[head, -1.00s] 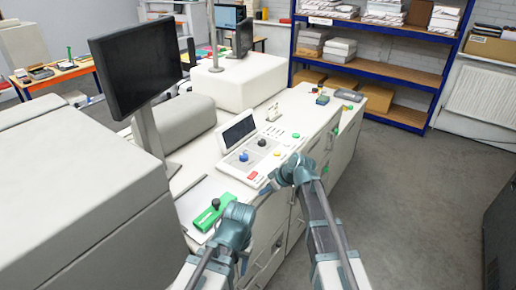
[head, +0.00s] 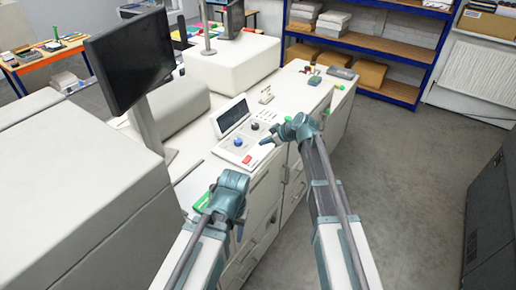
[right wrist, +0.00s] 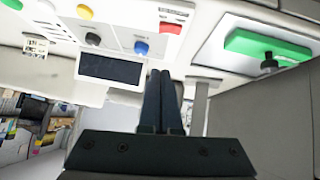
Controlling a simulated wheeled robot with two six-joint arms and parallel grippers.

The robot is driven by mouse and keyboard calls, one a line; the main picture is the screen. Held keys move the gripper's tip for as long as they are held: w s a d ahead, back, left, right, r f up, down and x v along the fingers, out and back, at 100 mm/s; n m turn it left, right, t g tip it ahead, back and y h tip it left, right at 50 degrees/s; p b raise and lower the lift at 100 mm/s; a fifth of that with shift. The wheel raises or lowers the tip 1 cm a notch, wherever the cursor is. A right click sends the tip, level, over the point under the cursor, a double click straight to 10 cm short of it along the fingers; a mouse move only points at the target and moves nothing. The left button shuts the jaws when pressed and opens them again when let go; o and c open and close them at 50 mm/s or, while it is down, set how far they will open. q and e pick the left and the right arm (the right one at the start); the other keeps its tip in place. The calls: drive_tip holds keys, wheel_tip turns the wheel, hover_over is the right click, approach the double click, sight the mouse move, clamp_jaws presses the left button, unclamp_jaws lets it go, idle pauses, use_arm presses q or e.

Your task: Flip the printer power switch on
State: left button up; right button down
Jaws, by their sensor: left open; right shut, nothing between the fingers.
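The control panel (head: 228,151) on the white printer has a small dark screen, a blue knob (head: 238,143), a red button (head: 247,159) and other coloured buttons. I cannot tell which part is the power switch. The red button (right wrist: 171,28) and blue knob (right wrist: 141,47) also show in the right wrist view. My right gripper (head: 267,141) is by the panel's front edge; its fingers (right wrist: 161,75) are shut and empty, apart from the red button in the picture. My left gripper (head: 228,204) is open, low and left of the panel, hiding most of a green part (head: 201,202).
A monitor (head: 130,60) on a post and a large grey housing (head: 75,200) stand at the left. A blue shelf (head: 375,50) is at the back. The floor (head: 410,165) to the right is clear. A dark cabinet (head: 492,215) stands at the right edge.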

drive_tip(key=b, duration=0.7)
hover_over(249, 156)
drive_tip(key=s+d, duration=0.1)
drive_tip(key=s, duration=0.1)
drive_tip(key=f, duration=0.7)
drive_tip(key=shift+d, duration=0.2)
wheel_tip(249, 156, down, 3)
drive_tip(key=b, duration=0.2)
drive_tip(key=shift+w+a+b, duration=0.1)
drive_tip(key=shift+w+b, duration=0.05)
drive_tip(key=shift+b, duration=0.2)
drive_tip(key=shift+f+b, duration=0.4)
drive_tip(key=shift+w, duration=0.1)
drive_tip(key=shift+w+f+b, duration=0.1)
drive_tip(key=shift+f+b, duration=0.3)
drive_tip(key=shift+r, duration=0.15)
drive_tip(key=shift+s, duration=0.2)
